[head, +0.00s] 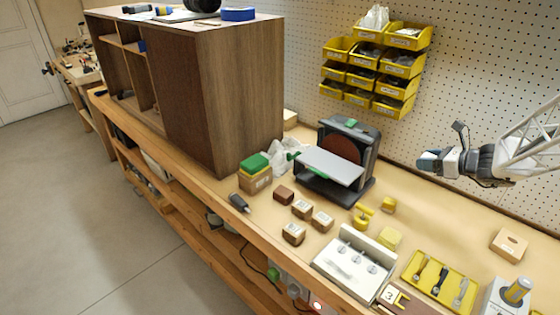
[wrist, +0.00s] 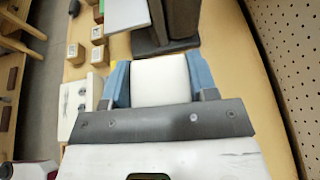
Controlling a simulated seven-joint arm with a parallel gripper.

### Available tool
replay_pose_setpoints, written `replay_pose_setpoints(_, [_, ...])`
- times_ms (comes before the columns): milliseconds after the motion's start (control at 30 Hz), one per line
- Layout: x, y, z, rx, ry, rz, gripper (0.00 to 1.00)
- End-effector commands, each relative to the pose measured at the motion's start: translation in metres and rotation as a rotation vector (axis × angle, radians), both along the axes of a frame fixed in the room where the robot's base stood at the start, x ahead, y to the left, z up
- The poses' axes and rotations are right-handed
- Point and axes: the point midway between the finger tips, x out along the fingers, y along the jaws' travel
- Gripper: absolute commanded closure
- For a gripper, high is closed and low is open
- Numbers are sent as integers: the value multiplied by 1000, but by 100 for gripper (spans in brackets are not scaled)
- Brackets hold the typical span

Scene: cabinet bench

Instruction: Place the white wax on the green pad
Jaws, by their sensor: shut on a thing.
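The white wax (wrist: 160,82) is a pale block between the two blue fingers of my gripper (wrist: 158,62) in the wrist view. The gripper is shut on it. In the head view my gripper (head: 431,163) is at the right, above the bench and to the right of the sander; the wax is hard to make out there. A green pad-like piece (head: 254,162) lies on top of a small brown box beside the cabinet, well to the left of the gripper.
The disc sander (head: 347,146) stands between my gripper and the green-topped box. Several wooden blocks (head: 302,209), a white fixture with knobs (head: 352,262) and a yellow tool tray (head: 440,282) are towards the front. Yellow bins (head: 374,74) hang on the pegboard. The tall cabinet (head: 222,92) is at left.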

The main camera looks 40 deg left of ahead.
Motion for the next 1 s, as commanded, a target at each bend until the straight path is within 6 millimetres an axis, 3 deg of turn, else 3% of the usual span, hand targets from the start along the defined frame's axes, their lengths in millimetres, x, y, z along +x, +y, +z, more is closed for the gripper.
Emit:
replay_pose_setpoints(400, [-51, 101, -1, 0, 0, 108, 72])
replay_pose_setpoints(1000, [-145, 230, 0, 0, 0, 256, 72])
